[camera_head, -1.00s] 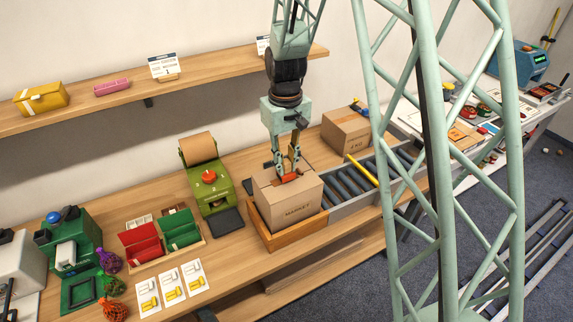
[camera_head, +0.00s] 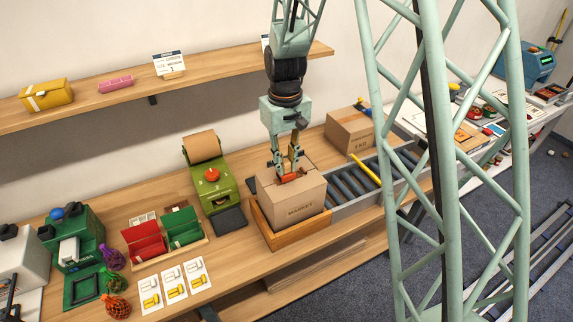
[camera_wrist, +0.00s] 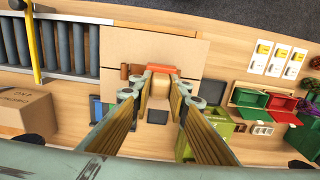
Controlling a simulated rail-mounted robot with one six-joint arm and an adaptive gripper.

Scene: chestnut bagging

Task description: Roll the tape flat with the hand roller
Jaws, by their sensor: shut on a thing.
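My gripper (camera_head: 288,172) is shut on the hand roller (camera_head: 293,177), which has an orange-red handle. The roller is at the top of the cardboard box marked MARKET (camera_head: 300,210), near its back edge. In the wrist view the orange-red handle (camera_wrist: 160,68) lies across my fingertips, over the pale box top (camera_wrist: 150,47). A brown cylinder (camera_wrist: 125,71) shows just left of the handle. I cannot clearly make out the tape against the box, nor whether the roller touches it. The box sits upright in a wooden tray (camera_head: 288,238).
A green tape dispenser (camera_head: 212,188) stands left of the box. A roller conveyor (camera_head: 350,182) runs off to the right, with a yellow bar (camera_head: 365,170) across it. A second carton (camera_head: 349,130) stands behind it. A wall shelf (camera_head: 220,66) is above the bench.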

